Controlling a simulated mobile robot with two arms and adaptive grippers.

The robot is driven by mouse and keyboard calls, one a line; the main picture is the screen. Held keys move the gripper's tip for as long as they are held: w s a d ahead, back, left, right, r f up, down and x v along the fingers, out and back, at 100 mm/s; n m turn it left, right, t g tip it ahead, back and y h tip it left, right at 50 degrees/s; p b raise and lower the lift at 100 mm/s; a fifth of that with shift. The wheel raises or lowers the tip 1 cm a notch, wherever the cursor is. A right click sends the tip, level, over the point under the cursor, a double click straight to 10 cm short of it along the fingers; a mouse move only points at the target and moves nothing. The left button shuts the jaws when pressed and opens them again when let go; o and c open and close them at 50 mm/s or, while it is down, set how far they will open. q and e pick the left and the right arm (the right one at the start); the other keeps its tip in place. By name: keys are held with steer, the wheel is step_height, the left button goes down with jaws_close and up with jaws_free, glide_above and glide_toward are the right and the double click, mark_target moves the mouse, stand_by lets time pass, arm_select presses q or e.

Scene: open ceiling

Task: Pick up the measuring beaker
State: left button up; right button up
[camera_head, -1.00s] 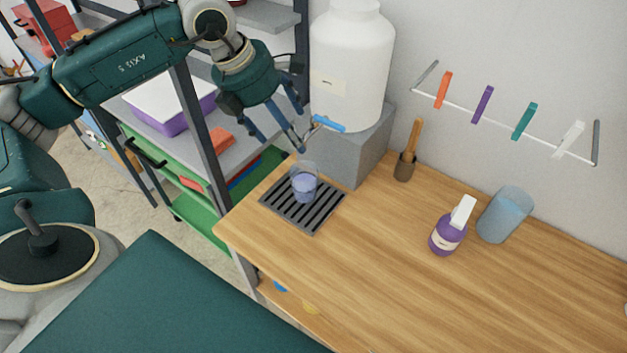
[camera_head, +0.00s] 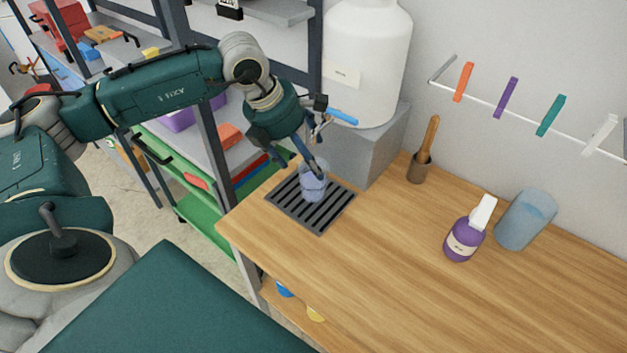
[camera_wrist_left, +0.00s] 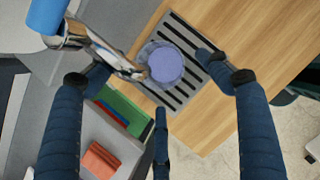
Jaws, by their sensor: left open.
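The measuring beaker (camera_head: 312,184) is a clear cup with purple-blue liquid. It stands upright on the black slatted drip tray (camera_head: 290,206) at the left end of the wooden bench. In the left wrist view the beaker (camera_wrist_left: 164,64) shows from above, beyond the fingertips. My left gripper (camera_head: 300,163) is open and empty, just above and behind the beaker, with a finger overlapping its rim in the head view. I cannot tell whether it touches. In the left wrist view the left gripper's fingers (camera_wrist_left: 160,85) are spread wide. My right gripper is not in view.
A white tank (camera_head: 368,60) with a blue-handled tap (camera_head: 342,117) stands on a grey block (camera_head: 372,150) close behind the beaker. A purple bottle (camera_head: 465,238), blue cup (camera_head: 525,220) and wooden-handled brush (camera_head: 423,155) stand to the right. The bench front is clear.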

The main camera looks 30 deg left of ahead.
arm_select(q)
steer(key=p+x, duration=0.1)
steer(key=x, duration=0.4)
steer(key=shift+w+f, duration=0.1)
steer(key=shift+f, duration=0.25)
steer(key=shift+r, duration=0.1)
steer(key=c, duration=1.4)
steer(key=shift+r, duration=0.15)
steer(key=shift+r+b, duration=0.3)
steer(key=shift+r, duration=0.1)
steer(key=shift+a+r, duration=0.1)
steer(key=s+a+b, duration=0.3)
steer(key=s+a, duration=0.1)
steer(key=s, duration=0.4)
steer(key=s+a+b, duration=0.3)
steer(key=s+a, duration=0.1)
steer(key=s, duration=0.4)
